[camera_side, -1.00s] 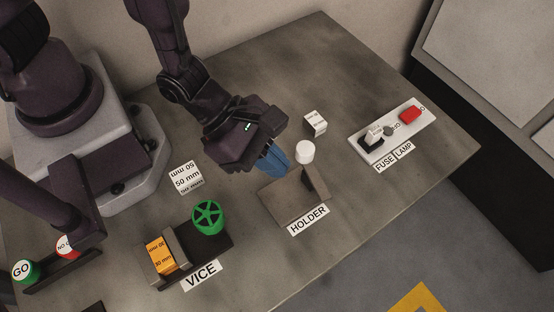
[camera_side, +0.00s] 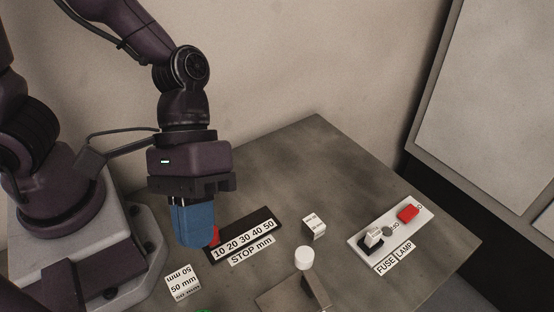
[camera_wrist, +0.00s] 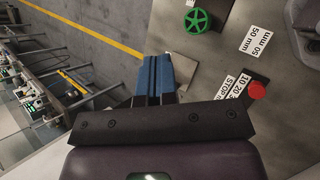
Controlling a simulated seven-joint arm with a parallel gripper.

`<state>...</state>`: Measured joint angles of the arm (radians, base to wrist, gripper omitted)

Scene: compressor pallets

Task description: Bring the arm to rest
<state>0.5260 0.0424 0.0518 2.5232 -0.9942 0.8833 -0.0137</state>
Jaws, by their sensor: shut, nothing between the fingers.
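My gripper (camera_side: 193,225) has blue fingers and hangs pointing down above the grey table (camera_side: 330,160), at the left end of the STOP mm scale in the side view. The fingers are together with nothing between them. They also show in the wrist view (camera_wrist: 153,75). In the side view they partly cover a red piece (camera_side: 214,236) at the scale's left end.
The STOP mm scale (camera_side: 243,238), a white 50 mm block (camera_side: 183,283) and another white block (camera_side: 314,226) are nearby. The holder (camera_side: 290,291) has a white round top (camera_side: 304,258). The fuse and lamp panel (camera_side: 372,255) is at right. A green wheel (camera_wrist: 197,20) shows in the wrist view.

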